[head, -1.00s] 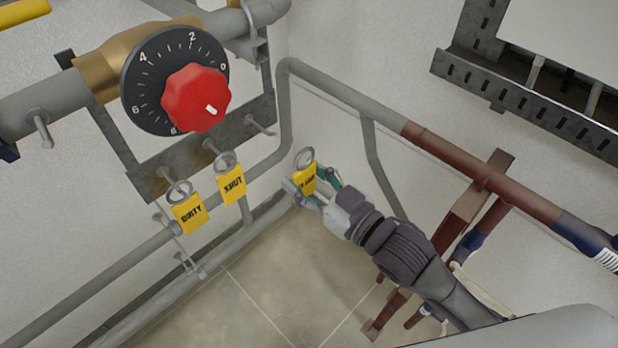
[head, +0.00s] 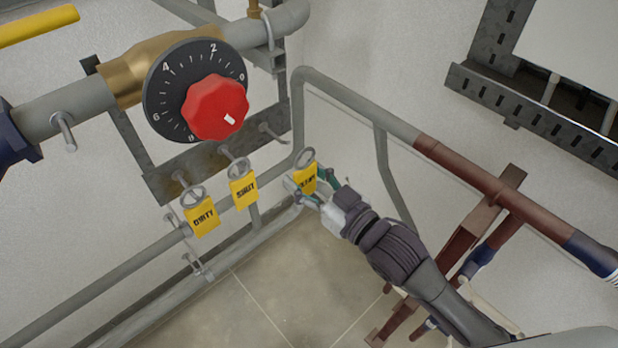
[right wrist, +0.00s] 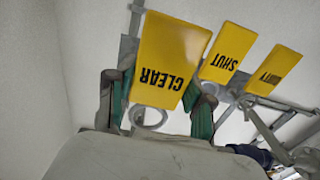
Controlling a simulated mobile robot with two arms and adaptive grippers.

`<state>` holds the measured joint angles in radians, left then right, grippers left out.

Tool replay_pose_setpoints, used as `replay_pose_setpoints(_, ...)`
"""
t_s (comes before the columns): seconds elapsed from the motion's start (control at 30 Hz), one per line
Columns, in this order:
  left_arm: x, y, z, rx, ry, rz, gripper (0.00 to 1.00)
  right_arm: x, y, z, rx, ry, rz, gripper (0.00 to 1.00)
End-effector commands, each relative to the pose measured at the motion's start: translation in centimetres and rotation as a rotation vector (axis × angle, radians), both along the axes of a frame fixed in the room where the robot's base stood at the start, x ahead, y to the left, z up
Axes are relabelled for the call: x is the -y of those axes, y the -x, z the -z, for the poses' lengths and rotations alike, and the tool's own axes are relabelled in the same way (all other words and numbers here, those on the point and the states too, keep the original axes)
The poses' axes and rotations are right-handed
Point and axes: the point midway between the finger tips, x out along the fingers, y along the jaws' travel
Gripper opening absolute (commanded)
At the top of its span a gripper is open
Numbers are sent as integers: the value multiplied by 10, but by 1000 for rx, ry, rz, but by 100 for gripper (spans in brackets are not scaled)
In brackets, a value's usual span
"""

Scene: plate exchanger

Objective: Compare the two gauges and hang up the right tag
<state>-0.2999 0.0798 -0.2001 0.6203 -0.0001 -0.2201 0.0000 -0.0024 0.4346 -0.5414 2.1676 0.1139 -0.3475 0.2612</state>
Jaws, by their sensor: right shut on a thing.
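My right gripper (head: 307,184) is shut on the yellow CLEAR tag (head: 305,176), whose ring points up, to the right of the bar. In the right wrist view the CLEAR tag (right wrist: 168,58) sits between the two teal fingers (right wrist: 155,105), its lettering upside down. The yellow DIRTY tag (head: 202,217) hangs by its ring from the left peg. The yellow SHUT tag (head: 243,189) hangs from the middle peg. The right peg (head: 270,131) is bare. No gauge can be made out in these views. My left gripper is not in view.
A red knob (head: 217,108) on a black numbered dial (head: 165,92) sits on the brass valve body above the peg bar (head: 160,180). Grey pipes run below and right of the tags. A brown pipe (head: 480,178) runs along the right wall. Open floor (head: 270,295) lies below.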

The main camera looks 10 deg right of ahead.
Motion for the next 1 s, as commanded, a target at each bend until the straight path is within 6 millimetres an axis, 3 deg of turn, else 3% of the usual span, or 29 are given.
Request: replay_pose_setpoints(1.0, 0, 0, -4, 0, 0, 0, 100, -18, -25, 0, 1, -1, 0, 20)
